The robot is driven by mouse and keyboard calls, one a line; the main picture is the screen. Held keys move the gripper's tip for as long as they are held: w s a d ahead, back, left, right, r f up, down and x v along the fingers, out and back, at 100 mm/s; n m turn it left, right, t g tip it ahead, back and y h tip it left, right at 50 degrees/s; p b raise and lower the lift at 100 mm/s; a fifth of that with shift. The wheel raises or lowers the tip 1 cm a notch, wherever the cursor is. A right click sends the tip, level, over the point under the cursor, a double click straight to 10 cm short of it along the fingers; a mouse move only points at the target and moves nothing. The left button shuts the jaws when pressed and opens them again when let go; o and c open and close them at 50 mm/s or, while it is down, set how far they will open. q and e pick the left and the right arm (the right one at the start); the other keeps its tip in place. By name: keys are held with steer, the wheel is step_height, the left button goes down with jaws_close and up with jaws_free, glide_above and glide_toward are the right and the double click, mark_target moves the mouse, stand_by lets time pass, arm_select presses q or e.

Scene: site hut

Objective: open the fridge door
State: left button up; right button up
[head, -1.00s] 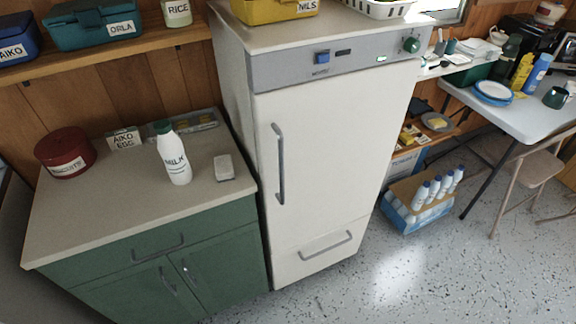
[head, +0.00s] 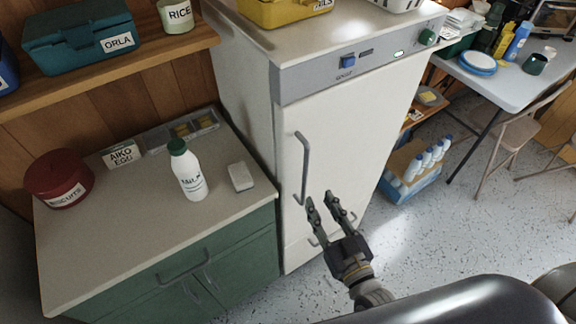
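The white fridge (head: 345,130) stands upright in the middle of the head view with its door shut. A grey vertical bar handle (head: 303,168) is on the left side of the door. A lower horizontal handle (head: 318,242) is partly hidden behind my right gripper. My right gripper (head: 325,200) is in front of the lower part of the door, just right of and below the handle's lower end. Its two fingers are apart with nothing between them. It appears clear of the handle, though the depth gap is hard to judge. My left gripper is out of view.
A green cabinet (head: 235,262) adjoins the fridge on the left, with a milk bottle (head: 188,172), a red biscuits tin (head: 60,178) and a small white block (head: 240,176) on top. A crate of bottles (head: 408,182) sits on the floor to the right. Speckled floor in front is clear.

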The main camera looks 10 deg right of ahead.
mark_target(306, 176)
steer(key=w, duration=0.3)
steer(key=w+p, duration=0.1)
steer(key=w, duration=0.2)
steer(key=w+a+p, duration=0.1)
steer(key=w, duration=0.2)
steer(key=shift+w+r, duration=0.1)
steer(key=shift+w+a, duration=0.15)
steer(key=shift+w, duration=0.45)
steer(key=shift+c, duration=0.2)
jaws_close()
